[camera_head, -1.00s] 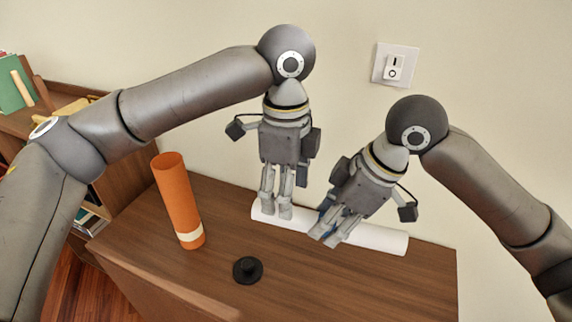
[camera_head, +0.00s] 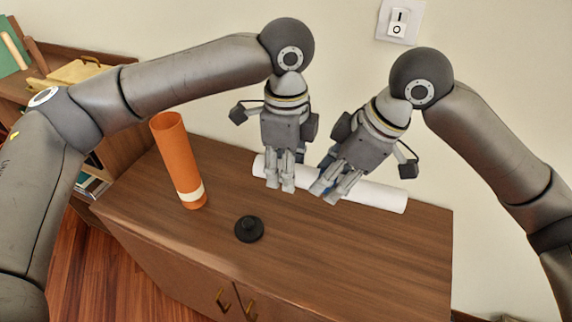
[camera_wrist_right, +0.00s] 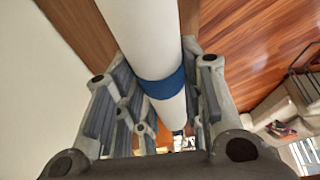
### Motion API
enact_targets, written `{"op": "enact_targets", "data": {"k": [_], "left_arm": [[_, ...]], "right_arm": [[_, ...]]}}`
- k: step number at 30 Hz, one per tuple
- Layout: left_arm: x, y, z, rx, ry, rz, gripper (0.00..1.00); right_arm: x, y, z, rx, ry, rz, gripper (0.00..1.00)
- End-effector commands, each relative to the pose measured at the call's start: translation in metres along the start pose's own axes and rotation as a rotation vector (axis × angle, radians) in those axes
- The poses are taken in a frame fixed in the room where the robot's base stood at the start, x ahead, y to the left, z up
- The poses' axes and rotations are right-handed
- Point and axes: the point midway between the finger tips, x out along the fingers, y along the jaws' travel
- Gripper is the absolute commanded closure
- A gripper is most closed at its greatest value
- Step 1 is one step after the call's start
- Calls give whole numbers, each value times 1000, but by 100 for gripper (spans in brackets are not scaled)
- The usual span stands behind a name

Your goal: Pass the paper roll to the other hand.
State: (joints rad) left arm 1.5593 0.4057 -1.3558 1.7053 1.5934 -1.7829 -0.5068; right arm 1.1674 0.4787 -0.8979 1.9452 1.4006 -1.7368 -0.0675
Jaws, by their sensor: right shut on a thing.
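The white paper roll (camera_head: 380,195) lies crosswise near the back of the wooden cabinet top in the head view; I cannot tell whether it touches the wood. My right gripper (camera_head: 332,190) is shut on it around the middle, near its blue band. The right wrist view shows the roll (camera_wrist_right: 145,35) and its blue band (camera_wrist_right: 162,84) between the right gripper's fingers (camera_wrist_right: 160,110). My left gripper (camera_head: 280,183) points down at the roll's left part and overlaps it in the picture. I cannot tell whether its fingers are apart or touch the roll.
An orange tube (camera_head: 175,155) with a cream band stands on the cabinet top (camera_head: 330,250) at the left. A black knobbed disc (camera_head: 249,229) lies in front of the grippers. A light switch (camera_head: 399,22) is on the wall. The front right of the top is clear.

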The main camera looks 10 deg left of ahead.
Motion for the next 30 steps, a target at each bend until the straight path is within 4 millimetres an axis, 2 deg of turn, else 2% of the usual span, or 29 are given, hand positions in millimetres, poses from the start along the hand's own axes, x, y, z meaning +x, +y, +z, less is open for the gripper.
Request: {"op": "enact_targets", "data": {"k": [1, 3, 4, 9, 21, 26, 30], "left_arm": [[0, -1, 0, -1, 0, -4, 79], [0, -2, 0, -1, 0, -5, 88], [0, -2, 0, -1, 0, -6, 89], [0, -2, 0, -1, 1, -6, 89], [0, -1, 0, -1, 1, -4, 89], [-1, -1, 0, -1, 0, -4, 89], [0, -1, 0, -1, 0, -4, 89]], "right_arm": [[0, -3, -1, -10, 2, -6, 88], [0, -3, -2, -11, 3, -7, 88], [0, -3, -2, -12, 3, -8, 60], [0, -3, -2, -11, 3, -7, 38], [-5, -2, -1, -8, 3, -4, 38], [-30, -1, -2, -8, 4, -1, 38], [-61, -1, -2, -9, 4, -1, 38]]}}
